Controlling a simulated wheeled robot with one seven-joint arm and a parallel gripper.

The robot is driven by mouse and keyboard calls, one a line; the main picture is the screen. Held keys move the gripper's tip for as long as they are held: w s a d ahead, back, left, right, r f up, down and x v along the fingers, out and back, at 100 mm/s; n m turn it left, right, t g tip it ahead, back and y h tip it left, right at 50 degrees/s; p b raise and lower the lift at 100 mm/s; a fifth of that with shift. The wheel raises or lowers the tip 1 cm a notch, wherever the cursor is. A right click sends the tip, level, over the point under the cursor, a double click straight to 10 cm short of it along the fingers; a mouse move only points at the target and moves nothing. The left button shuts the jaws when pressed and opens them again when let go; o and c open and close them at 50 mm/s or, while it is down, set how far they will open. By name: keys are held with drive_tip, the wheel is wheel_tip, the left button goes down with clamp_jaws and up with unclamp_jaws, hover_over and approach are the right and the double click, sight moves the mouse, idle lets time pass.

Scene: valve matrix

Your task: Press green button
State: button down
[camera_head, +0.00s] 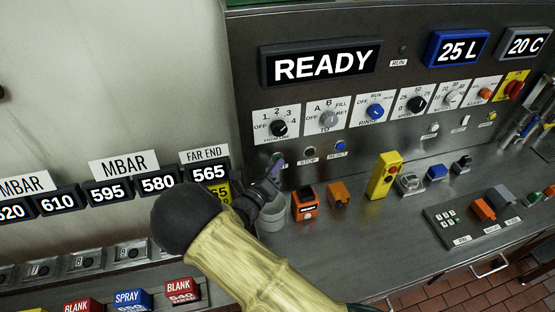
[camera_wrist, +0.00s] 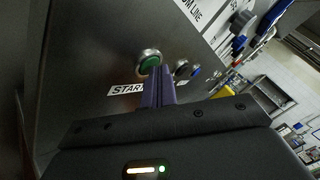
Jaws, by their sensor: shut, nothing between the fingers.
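The green button (camera_wrist: 149,63) has a silver ring and sits on the steel panel, with a START label (camera_wrist: 124,90) at its lower left in the wrist view. My gripper (camera_wrist: 158,76) is shut and empty. Its purple fingertips are right at the button's lower right edge in the wrist view. I cannot tell whether they touch it. In the head view my gripper (camera_head: 274,170) is at the panel's lower left, just below the button row, and the button is hard to make out there.
The stop button (camera_head: 308,152) and a blue button (camera_head: 340,146) are to the right in the same row. A READY display (camera_head: 322,64) is above.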

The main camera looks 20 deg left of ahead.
drive_tip(key=shift+s, duration=0.1)
drive_tip(key=shift+s+d+p, duration=0.35)
drive_tip(key=shift+s+d, duration=0.1)
drive_tip(key=shift+s, duration=0.2)
drive_tip(key=s+d, duration=0.1)
drive_tip(key=s+p, duration=0.1)
drive_tip(key=s+d, duration=0.1)
drive_tip(key=s, duration=0.1)
drive_tip(key=shift+s+d+p, duration=0.1)
drive_tip(key=shift+d+p, duration=0.2)
drive_tip(key=shift+p, duration=0.05)
idle(1.2)
